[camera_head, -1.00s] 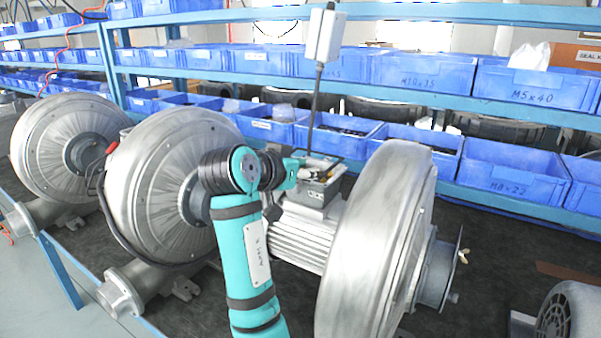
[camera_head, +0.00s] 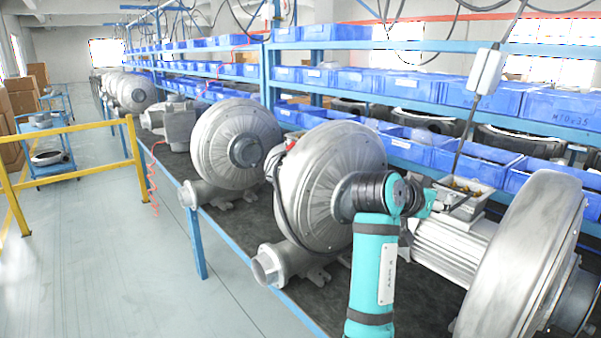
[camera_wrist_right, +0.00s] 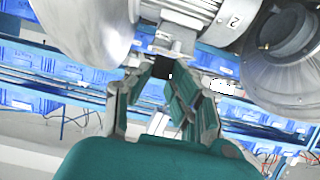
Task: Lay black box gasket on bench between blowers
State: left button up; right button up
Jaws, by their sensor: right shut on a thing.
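My teal right arm rises in front of the blowers in the head view. Its gripper (camera_head: 428,197) is by the open terminal box (camera_head: 462,208) of the near right blower (camera_head: 525,255), mostly hidden by my wrist. In the right wrist view my right gripper (camera_wrist_right: 170,82) is shut on a small black piece (camera_wrist_right: 162,68), which looks like the black box gasket. Its outline is mostly hidden between the fingers. A second blower (camera_head: 325,180) stands left of my arm, and a third blower (camera_head: 236,140) is farther back. My left gripper is out of view.
The dark bench top (camera_head: 325,297) shows bare in front of the blowers. Blue bins (camera_head: 480,160) fill the racks behind. A grey box (camera_head: 486,72) hangs on a rod above the terminal box. A yellow rail (camera_head: 70,130) stands at the left.

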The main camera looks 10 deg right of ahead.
notch_tip(320, 180, up, 7)
jog(key=p, duration=0.3)
jog(key=s+a+f+n+t+y+b, duration=0.1)
jog(key=a+f+n+t+y+b, duration=0.25)
jog(key=f, duration=0.65)
jog(key=a+f+n+t+y+b, duration=0.25)
jog(key=a+f, duration=0.25)
jog(key=f, duration=0.5)
pick_arm(q)
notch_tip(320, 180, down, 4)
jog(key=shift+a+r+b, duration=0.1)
jog(key=shift+b, duration=0.35)
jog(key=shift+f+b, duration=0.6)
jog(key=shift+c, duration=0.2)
pick_arm(e)
jog(key=s+a+f+n+t+y, duration=0.2)
jog(key=s+a+f+n+y, duration=0.4)
jog(key=s+a+f, duration=0.4)
jog(key=a+f+n, duration=0.1)
jog(key=a, duration=0.2)
jog(key=shift+s+a, duration=0.2)
jog(key=shift+a, duration=0.15)
